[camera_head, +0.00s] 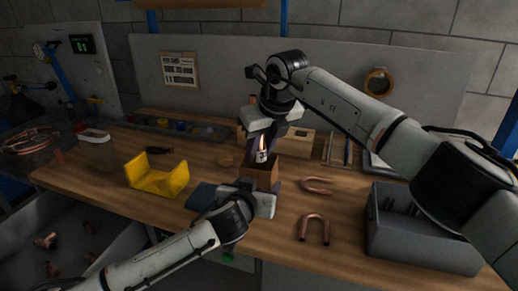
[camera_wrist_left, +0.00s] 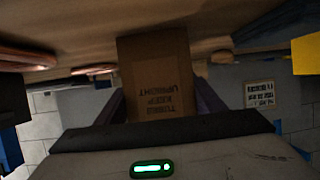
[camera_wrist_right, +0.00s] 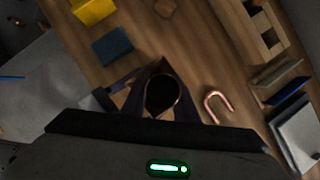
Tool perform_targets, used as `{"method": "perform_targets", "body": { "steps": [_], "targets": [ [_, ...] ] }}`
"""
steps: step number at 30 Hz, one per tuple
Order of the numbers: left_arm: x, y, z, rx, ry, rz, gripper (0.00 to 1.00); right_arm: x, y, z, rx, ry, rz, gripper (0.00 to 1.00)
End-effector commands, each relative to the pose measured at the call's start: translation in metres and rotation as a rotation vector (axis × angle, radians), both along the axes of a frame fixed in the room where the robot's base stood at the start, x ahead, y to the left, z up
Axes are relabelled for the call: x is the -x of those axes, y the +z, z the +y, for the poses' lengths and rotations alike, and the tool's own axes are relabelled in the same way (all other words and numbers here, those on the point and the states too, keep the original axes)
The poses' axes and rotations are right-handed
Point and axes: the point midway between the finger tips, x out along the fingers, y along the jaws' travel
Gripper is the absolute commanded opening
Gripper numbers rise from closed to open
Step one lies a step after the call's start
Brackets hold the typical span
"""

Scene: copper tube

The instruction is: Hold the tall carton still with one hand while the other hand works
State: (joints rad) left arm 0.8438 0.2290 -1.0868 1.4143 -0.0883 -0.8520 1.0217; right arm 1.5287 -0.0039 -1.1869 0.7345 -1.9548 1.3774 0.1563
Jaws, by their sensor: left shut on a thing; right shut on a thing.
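The tall carton (camera_head: 260,175) is a brown, open-topped box standing on the bench; it also shows in the left wrist view (camera_wrist_left: 155,75) with dark print on its side. My left gripper (camera_head: 258,186) is shut on the carton, one finger on each side. My right gripper (camera_head: 262,146) points down just above the carton, shut on a copper tube (camera_head: 262,154). In the right wrist view the tube (camera_wrist_right: 176,88) shows nearly end-on as a copper rim around a dark opening. I cannot tell whether its lower end is inside the carton.
Copper U-bends (camera_head: 314,228) lie right of the carton, with a grey bin (camera_head: 425,238) beyond. A yellow cradle (camera_head: 157,178) and a blue pad (camera_head: 201,196) lie left. A wooden tray (camera_head: 295,142) stands behind. Bare wood shows at front right.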

Motion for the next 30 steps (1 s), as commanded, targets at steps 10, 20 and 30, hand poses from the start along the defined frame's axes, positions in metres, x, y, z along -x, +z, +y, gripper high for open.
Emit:
{"method": "perform_targets", "body": {
  "steps": [10, 20, 30],
  "targets": [
    [0.0, 0.0, 0.0, 0.0, 0.0, 0.0, 0.4, -0.004, 0.001, -0.007, 0.0, -0.003, -0.001, 0.0],
    [0.0, -0.001, 0.001, 0.0, 0.003, 0.001, 0.39, -0.014, 0.0, -0.025, 0.006, -0.01, -0.003, 0.0],
    [0.0, -0.003, 0.004, -0.003, 0.008, 0.005, 0.4, -0.014, -0.002, -0.028, 0.01, -0.011, 0.001, 0.42]
  ]
}}
